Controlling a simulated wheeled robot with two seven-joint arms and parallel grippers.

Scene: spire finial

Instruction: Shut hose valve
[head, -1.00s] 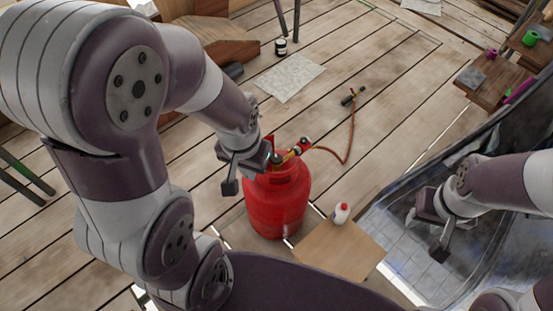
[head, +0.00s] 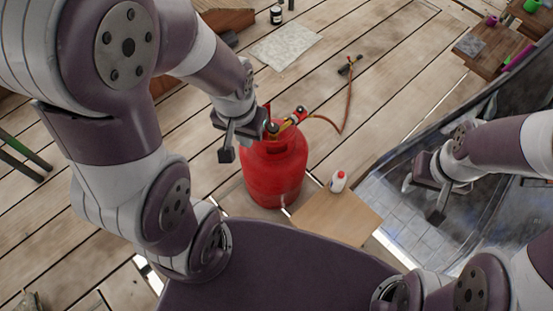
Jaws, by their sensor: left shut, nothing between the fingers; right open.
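A red gas cylinder (head: 273,172) stands upright on the plank floor in front of me. An orange hose (head: 348,108) runs from the fittings on its top to a torch (head: 350,65) lying on the floor. A red-and-brass valve fitting (head: 297,116) shows at the cylinder's top, where the hose joins. My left gripper (head: 226,153) is shut and empty at the upper left side of the cylinder, beside its top collar; whether it touches is unclear. Its wrist hides part of the cylinder's top. My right gripper (head: 425,196) is open and empty, well to the right of the cylinder.
A small wooden board (head: 338,214) with a white red-capped bottle (head: 338,181) is right of the cylinder. A dark jar (head: 276,15) and a pale sheet (head: 286,46) lie beyond it. A grey-blue tub-like surface (head: 395,205) is under my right gripper. The planks around the hose are open.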

